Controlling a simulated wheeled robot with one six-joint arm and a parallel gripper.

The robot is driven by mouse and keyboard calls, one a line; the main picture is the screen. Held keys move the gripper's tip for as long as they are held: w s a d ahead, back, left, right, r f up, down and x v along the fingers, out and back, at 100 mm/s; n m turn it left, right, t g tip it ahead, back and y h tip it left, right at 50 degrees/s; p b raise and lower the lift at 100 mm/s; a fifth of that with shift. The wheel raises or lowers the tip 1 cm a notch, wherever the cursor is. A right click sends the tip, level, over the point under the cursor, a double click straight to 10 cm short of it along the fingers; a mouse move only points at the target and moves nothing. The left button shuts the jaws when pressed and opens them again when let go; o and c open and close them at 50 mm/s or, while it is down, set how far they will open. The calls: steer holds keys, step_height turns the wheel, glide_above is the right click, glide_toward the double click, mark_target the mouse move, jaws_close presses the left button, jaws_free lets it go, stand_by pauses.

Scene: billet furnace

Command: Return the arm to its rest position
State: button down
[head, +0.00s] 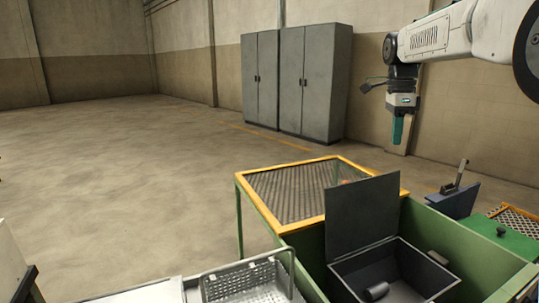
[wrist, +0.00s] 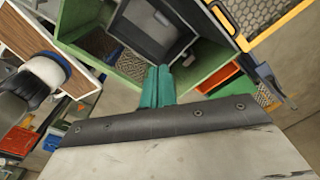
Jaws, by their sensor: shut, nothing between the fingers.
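My gripper (head: 398,130) hangs from my raised arm at the upper right of the head view, its green fingers pointing down. The fingers are together and empty. The gripper also shows in the wrist view (wrist: 158,88), high above the green bench (wrist: 203,86). No object touches it.
A dark box with its lid up (head: 362,213) sits in the green bench (head: 472,255), with a wire basket (head: 245,280) to its left. A yellow-framed mesh table (head: 290,190) stands behind. Grey cabinets (head: 310,85) stand at the wall. The floor (head: 120,190) at left is clear.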

steer(key=s+a+n+t, duration=0.15)
steer(key=s+n, duration=0.35)
steer(key=s, duration=0.5)
steer(key=s+a+n+g, duration=0.1)
steer(key=s+a+n, duration=0.3)
steer(key=s, duration=0.6)
steer(key=s+f+n, duration=0.6)
steer(key=s, duration=0.4)
steer(key=s+f+n+t, duration=0.1)
steer(key=s+f+n, duration=0.4)
steer(key=s, duration=0.4)
steer(key=shift+s+a+f+n+y, duration=0.3)
steer(key=shift+s+a+f+n, duration=0.1)
steer(key=shift+f, duration=0.45)
